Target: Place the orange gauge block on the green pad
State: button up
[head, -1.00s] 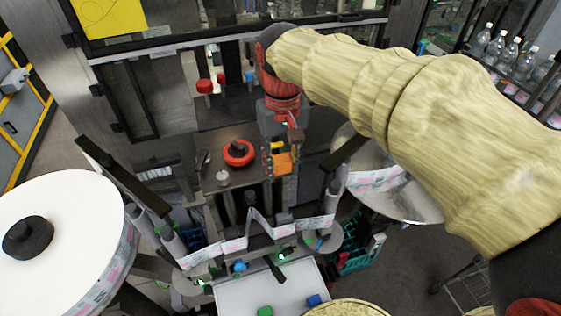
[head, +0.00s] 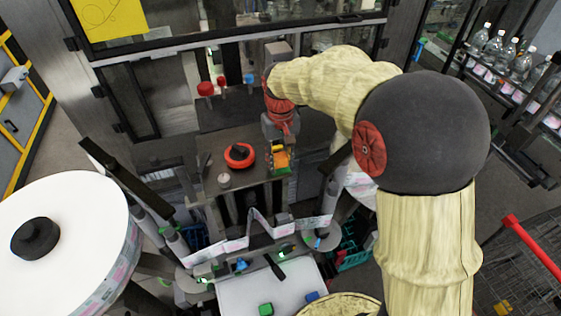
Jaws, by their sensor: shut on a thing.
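The orange gauge block (head: 281,160) is held between the fingers of my gripper (head: 280,157), which points down over the right front part of the brown work surface. A strip of green, which looks like the green pad (head: 280,172), shows just below the block at the surface's front edge. The fingers and block hide most of it. I cannot tell whether the block touches the pad or hangs just above it.
A red ring with a black knob (head: 239,155) and a small pale round part (head: 224,180) stand left of my gripper. A label web (head: 262,225) runs in front. A white tray (head: 240,293) holds small green and blue blocks. A large white reel (head: 75,225) stands left.

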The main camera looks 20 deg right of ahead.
aim_at(280, 158)
jog(key=shift+f, duration=0.7)
jog(key=shift+f, duration=0.1)
jog(key=o, duration=1.3)
notch_tip(280, 158, up, 11)
jog(key=shift+r+b, duration=0.15)
jog(key=shift+b, duration=0.55)
jog(key=shift+s+r, duration=0.2)
jog(key=shift+r, duration=0.4)
jog(key=s+t, duration=0.2)
jog(key=s, duration=0.6)
jog(key=s+t, duration=0.1)
jog(key=s, duration=0.7)
jog(key=s+t, duration=0.2)
jog(key=s, duration=0.6)
jog(key=shift+s+t, duration=0.1)
jog(key=shift+t, duration=0.2)
